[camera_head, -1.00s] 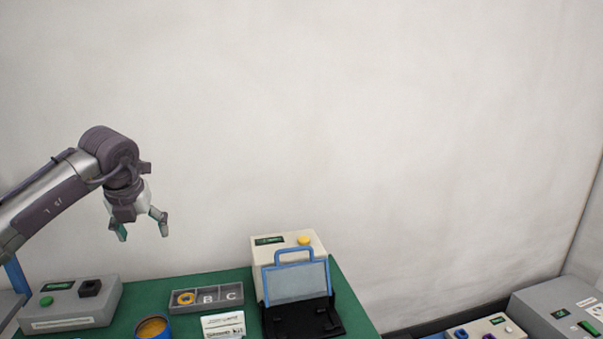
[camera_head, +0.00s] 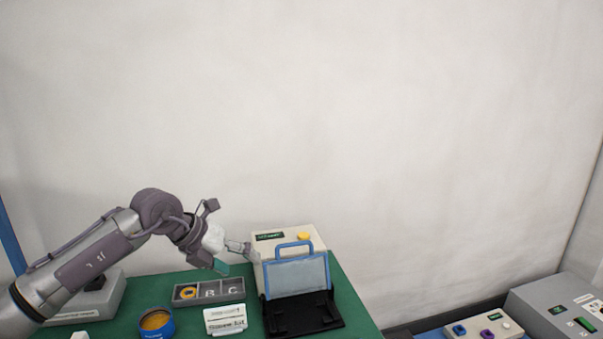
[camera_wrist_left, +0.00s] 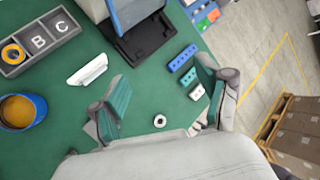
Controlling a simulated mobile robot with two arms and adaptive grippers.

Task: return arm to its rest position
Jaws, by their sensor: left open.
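My left arm comes in from the left in the head view. Its gripper (camera_head: 235,257) is open, with nothing between the fingers, and is tilted toward the right. It appears in front of the back part of the green table, near the cream box. In the left wrist view the two green-padded fingers (camera_wrist_left: 163,90) are spread over the green tabletop. A small white ring (camera_wrist_left: 160,121) lies on the table between them. My right gripper is not in view.
The green table (camera_head: 190,329) holds a grey tray marked B and C (camera_head: 209,291), a blue round tin (camera_head: 156,323), a white card (camera_head: 225,320), a cream box (camera_head: 300,237) and a blue-handled cover (camera_head: 296,277). The wall above is clear.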

